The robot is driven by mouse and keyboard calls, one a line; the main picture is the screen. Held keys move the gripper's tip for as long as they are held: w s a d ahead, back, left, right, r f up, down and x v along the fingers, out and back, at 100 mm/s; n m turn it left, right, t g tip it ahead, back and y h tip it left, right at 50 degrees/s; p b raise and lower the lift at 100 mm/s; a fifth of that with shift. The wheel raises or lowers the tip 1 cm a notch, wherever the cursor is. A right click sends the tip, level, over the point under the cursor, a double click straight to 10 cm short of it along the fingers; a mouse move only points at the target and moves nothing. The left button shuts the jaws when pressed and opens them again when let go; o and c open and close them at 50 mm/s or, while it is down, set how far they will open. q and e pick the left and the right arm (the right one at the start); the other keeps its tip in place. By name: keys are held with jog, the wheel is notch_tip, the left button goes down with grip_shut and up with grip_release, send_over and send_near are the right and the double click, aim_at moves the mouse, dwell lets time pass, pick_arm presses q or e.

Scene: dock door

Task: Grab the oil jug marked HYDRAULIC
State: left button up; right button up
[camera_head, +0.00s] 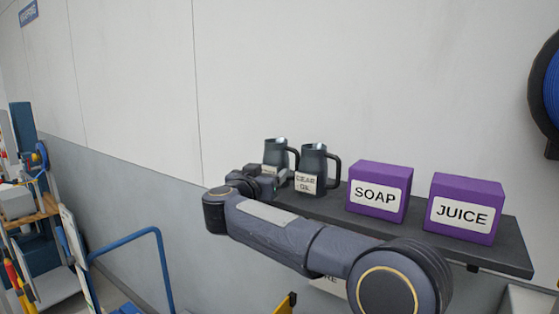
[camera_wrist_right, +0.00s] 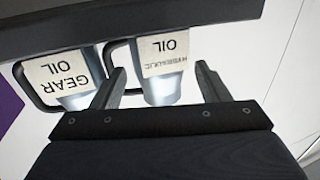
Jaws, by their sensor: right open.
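Two dark metal jugs with handles stand on a dark wall shelf (camera_head: 330,207). The nearer jug (camera_head: 313,160) reads GEAR OIL; it is at the left of the right wrist view (camera_wrist_right: 70,80). The farther jug (camera_head: 275,152) has its label partly hidden behind my right gripper (camera_head: 268,180) in the head view. In the right wrist view, tilted, this jug (camera_wrist_right: 163,85) reads HYDRAULIC OIL. My right gripper is open and empty there, its fingers to either side of that jug in the picture. I cannot tell how deep the fingers reach. My left gripper is out of view.
A purple SOAP box (camera_head: 378,190) and a purple JUICE box (camera_head: 464,208) stand on the shelf to the right of the jugs. The wall (camera_head: 300,70) is close behind. A blue rail (camera_head: 125,247) and a cluttered rack (camera_head: 30,215) are at the left.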

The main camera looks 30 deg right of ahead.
aim_at(271, 170)
jog(key=p+x, duration=0.1)
jog(key=x, duration=0.3)
jog(key=shift+w+d+f, duration=0.15)
jog(key=shift+w+d, duration=0.05)
jog(key=shift+d, duration=0.2)
jog(key=shift+w+d+p, duration=0.1)
jog(key=shift+w+p, duration=0.05)
jog(key=shift+p, duration=0.15)
jog(key=shift+c, duration=0.2)
jog(key=c, duration=0.7)
jog(key=shift+c, duration=0.3)
